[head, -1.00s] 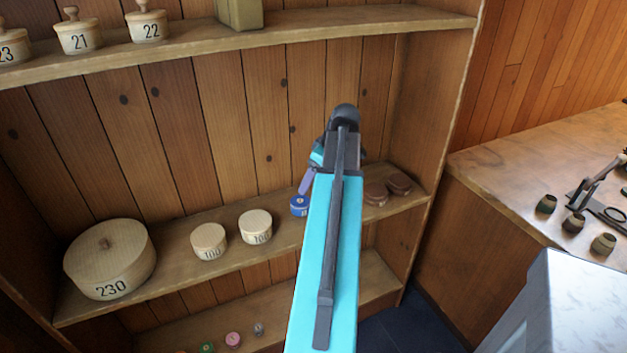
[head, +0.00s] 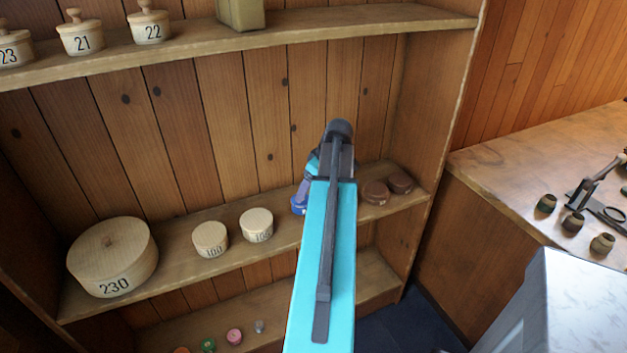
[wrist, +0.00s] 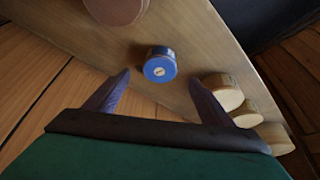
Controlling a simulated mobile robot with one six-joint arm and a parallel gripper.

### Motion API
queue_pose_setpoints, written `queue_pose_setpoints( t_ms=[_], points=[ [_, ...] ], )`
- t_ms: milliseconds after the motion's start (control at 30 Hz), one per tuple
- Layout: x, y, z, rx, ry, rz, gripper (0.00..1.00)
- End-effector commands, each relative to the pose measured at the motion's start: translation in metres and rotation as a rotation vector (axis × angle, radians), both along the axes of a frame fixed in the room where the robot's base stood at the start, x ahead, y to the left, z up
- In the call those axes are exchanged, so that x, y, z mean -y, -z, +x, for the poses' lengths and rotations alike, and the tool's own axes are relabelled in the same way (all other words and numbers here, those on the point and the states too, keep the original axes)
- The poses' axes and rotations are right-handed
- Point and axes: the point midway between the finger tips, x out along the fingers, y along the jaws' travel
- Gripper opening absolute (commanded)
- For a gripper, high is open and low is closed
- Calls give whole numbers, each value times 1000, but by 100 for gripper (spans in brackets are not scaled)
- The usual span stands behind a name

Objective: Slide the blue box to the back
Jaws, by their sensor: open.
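The blue box (head: 298,208), small and round, stands on the middle shelf (head: 175,244), mostly hidden behind my arm in the head view. In the wrist view the blue box (wrist: 160,66) shows its round face with a pale label, just beyond the fingertips and roughly centred between them. My gripper (wrist: 158,80) is open and empty, its two purple fingers spread wide. In the head view my gripper (head: 303,188) is low over the shelf, right by the blue box. I cannot tell whether a finger touches it.
Two pale round boxes (head: 257,225) (head: 210,239) stand left of the blue box, with a large one marked 230 (head: 112,257) farther left. Two brown round boxes (head: 375,192) (head: 400,182) stand to the right. The plank back wall and upper shelf (head: 330,26) bound the space.

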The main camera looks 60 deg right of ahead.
Motion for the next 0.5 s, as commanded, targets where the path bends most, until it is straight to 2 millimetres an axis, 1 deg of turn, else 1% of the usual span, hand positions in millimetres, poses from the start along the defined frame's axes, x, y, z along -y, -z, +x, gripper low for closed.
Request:
queue_pose_setpoints(
  t_ms=[500],
  points=[
    [1, 48, 20, -1, 0, 1, 75]
  ],
)
